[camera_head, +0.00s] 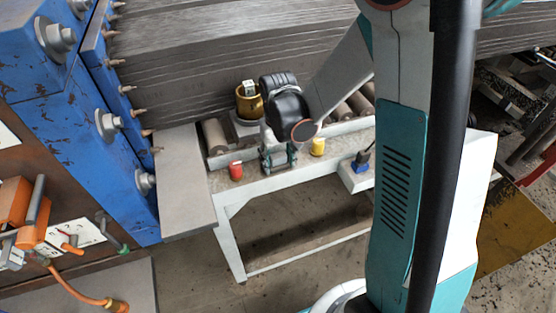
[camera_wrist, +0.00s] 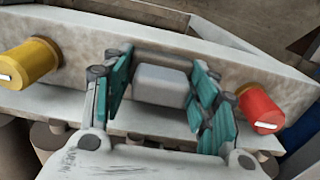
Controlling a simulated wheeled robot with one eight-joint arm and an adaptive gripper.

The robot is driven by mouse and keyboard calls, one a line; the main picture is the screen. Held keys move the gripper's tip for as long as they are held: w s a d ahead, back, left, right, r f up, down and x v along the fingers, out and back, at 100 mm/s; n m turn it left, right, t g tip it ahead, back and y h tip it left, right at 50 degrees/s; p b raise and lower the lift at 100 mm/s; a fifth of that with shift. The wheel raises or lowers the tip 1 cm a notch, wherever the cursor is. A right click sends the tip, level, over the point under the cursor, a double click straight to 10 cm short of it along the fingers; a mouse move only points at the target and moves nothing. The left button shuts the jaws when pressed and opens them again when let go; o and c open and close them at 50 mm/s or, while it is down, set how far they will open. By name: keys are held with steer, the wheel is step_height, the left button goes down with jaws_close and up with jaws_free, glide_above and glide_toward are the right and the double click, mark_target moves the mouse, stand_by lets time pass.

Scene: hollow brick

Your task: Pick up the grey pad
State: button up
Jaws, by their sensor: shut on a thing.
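The grey pad (camera_wrist: 161,85) is a small light-grey block with rounded edges, seen in the wrist view between my teal finger pads. My gripper (camera_wrist: 160,92) is shut on it, one finger at each side. In the head view my gripper (camera_head: 279,160) is over the front part of the white bench (camera_head: 228,190), between a red cylinder and a yellow cylinder. The pad cannot be made out there, hidden by the fingers. I cannot tell whether the pad touches the bench.
A red cylinder (camera_head: 236,170) stands left of my gripper and a yellow cylinder (camera_head: 318,147) right of it, both close. A blue and black item (camera_head: 361,160) sits farther right. A gold cup (camera_head: 249,103) stands behind, near the rollers. Blue machinery (camera_head: 90,130) borders the left.

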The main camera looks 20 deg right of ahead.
mark_target(278, 154)
step_height(278, 154, up, 20)
steer(key=p, duration=0.4)
